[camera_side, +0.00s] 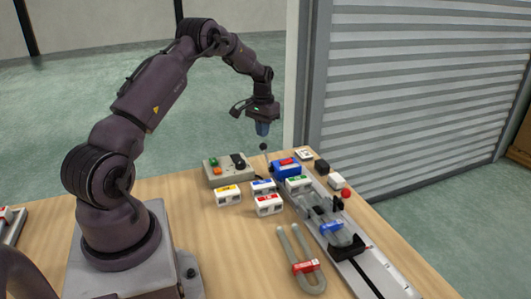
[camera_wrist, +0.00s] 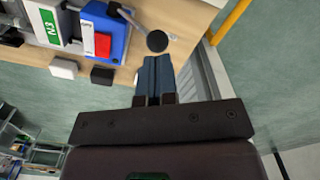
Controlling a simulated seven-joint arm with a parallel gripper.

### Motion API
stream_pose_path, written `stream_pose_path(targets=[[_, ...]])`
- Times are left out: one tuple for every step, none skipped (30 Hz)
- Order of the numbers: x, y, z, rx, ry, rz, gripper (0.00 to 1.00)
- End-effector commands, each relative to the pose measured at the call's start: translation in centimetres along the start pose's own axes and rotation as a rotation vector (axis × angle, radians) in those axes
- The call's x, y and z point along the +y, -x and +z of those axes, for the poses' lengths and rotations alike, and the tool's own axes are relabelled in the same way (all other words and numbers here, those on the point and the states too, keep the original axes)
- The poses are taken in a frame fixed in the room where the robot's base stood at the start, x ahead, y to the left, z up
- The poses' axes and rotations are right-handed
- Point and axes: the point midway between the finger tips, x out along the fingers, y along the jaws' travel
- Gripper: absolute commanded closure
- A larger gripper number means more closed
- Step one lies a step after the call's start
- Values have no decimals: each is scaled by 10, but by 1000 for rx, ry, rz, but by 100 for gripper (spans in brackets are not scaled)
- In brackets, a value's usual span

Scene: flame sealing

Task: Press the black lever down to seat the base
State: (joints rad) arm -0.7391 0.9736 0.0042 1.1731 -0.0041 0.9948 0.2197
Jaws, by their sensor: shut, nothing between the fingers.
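The black lever is a thin rod with a round black knob (camera_side: 264,146), standing up at the far end of the rail in the side view. In the wrist view the knob (camera_wrist: 157,41) shows just ahead of the fingertips, its rod running to the upper left. My gripper (camera_side: 262,134) is shut and empty, pointing down just above the knob, with a small gap in the side view. Its blue fingers (camera_wrist: 157,62) are together in the wrist view. A blue block with a red top (camera_side: 286,168) stands beside the lever. I cannot tell which part is the base.
A control box (camera_side: 228,170) with buttons stands left of the lever. Several labelled white blocks (camera_side: 268,205) stand in front. The table edge is close behind the lever.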

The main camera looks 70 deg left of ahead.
Motion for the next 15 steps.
stream_pose_path(targets=[[0, 0, 0, 0, 0, 0, 100], [0, 0, 0, 0, 0, 0, 100], [0, 0, 0, 0, 0, 0, 100], [0, 0, 0, 0, 0, 0, 100], [0, 0, 0, 0, 0, 0, 100], [0, 0, 0, 0, 0, 0, 100], [0, -1, 0, 0, 0, 0, 100], [0, -1, 0, -1, 0, 0, 100], [0, -2, 0, -1, 0, 0, 100], [0, -3, 0, -1, 0, 0, 100], [0, -4, 0, -1, 0, 0, 100], [0, -5, 0, -1, 0, 0, 100], [0, -6, 0, -1, 0, 0, 100], [0, -7, 0, -1, 0, 0, 100], [0, -8, 0, -1, 0, 0, 100]])
